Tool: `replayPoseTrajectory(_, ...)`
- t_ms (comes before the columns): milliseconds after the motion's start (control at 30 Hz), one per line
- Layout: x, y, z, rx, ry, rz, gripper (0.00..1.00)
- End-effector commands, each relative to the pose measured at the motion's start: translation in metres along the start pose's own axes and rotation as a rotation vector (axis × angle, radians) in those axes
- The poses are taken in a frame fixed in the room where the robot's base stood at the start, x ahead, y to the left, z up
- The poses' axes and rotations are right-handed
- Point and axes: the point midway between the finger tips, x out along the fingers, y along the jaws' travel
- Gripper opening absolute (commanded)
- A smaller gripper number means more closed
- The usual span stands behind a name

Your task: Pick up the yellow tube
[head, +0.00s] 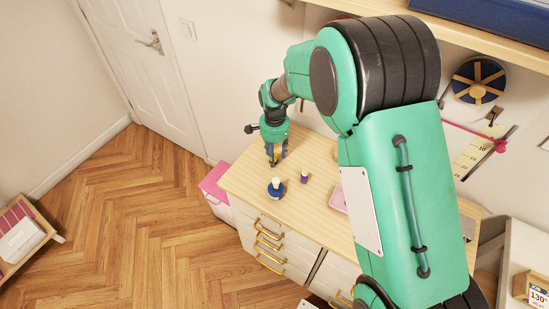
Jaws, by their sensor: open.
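My gripper (277,160) points down over the back left part of the wooden dresser top (240,180), its dark bluish fingers apart. A small yellow-orange patch shows between the fingers, which may be the yellow tube (277,155). It is too small to tell its shape or whether the fingers touch it. The fingers partly hide it.
A round dark blue and white item (276,189) stands just in front of my gripper. A small purple bottle (304,177) stands to its right. A pink tray (338,198) lies farther right, partly behind my arm. A pink box (214,184) is beside the dresser.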

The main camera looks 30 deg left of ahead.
Motion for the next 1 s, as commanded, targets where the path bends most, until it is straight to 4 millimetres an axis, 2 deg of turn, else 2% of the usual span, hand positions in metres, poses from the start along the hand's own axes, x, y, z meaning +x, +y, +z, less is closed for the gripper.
replayPoseTrajectory(67,0.0,0.0,0.0,0.0,0.0,0.0,0.39)
replayPoseTrajectory(267,0.0,0.0,0.0,0.0,0.0,0.0,0.0)
replayPoseTrajectory(667,-0.003,0.0,0.0,0.0,0.0,-0.001,0.0)
replayPoseTrajectory(867,-0.02,-0.001,-0.001,0.0,0.001,-0.002,0.0)
replayPoseTrajectory(1000,-0.041,-0.001,-0.001,0.0,0.001,-0.003,0.0)
